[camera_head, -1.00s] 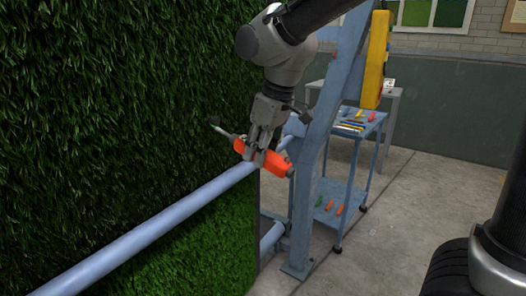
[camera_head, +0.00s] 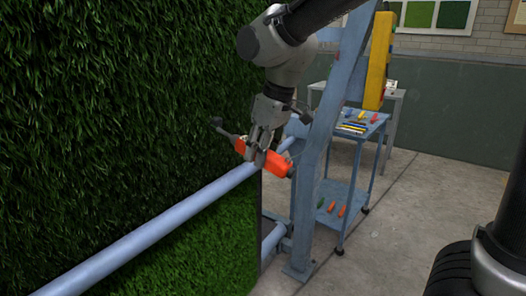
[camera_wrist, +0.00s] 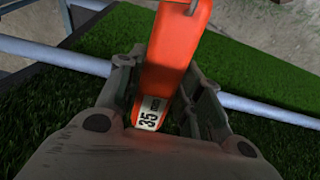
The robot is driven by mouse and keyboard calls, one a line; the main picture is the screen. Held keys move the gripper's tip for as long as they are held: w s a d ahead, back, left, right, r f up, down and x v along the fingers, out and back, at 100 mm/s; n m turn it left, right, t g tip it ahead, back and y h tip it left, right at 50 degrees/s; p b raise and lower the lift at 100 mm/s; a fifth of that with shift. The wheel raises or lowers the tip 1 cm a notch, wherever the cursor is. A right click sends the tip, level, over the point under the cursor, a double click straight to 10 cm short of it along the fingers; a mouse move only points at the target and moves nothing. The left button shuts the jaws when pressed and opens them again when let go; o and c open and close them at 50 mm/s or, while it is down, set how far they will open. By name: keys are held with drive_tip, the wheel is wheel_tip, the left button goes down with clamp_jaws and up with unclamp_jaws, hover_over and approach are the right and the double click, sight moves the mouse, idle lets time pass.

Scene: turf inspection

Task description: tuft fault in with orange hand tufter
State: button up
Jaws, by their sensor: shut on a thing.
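The orange hand tufter (camera_head: 279,166) is in my gripper (camera_head: 262,150), held level in front of the turf at the blue-grey rail. Its thin grey end with a dark tip (camera_head: 217,123) points left toward the turf wall (camera_head: 110,110). In the wrist view the tufter (camera_wrist: 172,55) lies between the fingers of my gripper (camera_wrist: 165,95), and a white label reading 35 shows on it. Whether the dark tip touches the turf cannot be told. No fault in the turf can be made out.
A blue-grey rail (camera_head: 150,230) runs across the turf, just behind the gripper. A slanted blue post (camera_head: 318,170) stands close on the right. Beyond it is a blue trolley (camera_head: 345,195) with several small coloured tools.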

sight(258, 142)
drive_tip(key=shift+w+a+r, duration=0.25)
drive_tip(key=shift+w+a, duration=0.2)
drive_tip(key=shift+a, duration=0.1)
drive_tip(key=shift+w+a+r, duration=0.2)
drive_tip(key=shift+w+a, duration=0.2)
drive_tip(key=shift+a, duration=0.1)
idle(0.4)
drive_tip(key=shift+w+d, duration=0.1)
drive_tip(key=shift+d, duration=0.05)
drive_tip(key=shift+w+d, duration=0.5)
drive_tip(key=shift+w, duration=0.05)
drive_tip(key=shift+s+a, duration=0.6)
drive_tip(key=shift+a, duration=0.1)
idle(0.6)
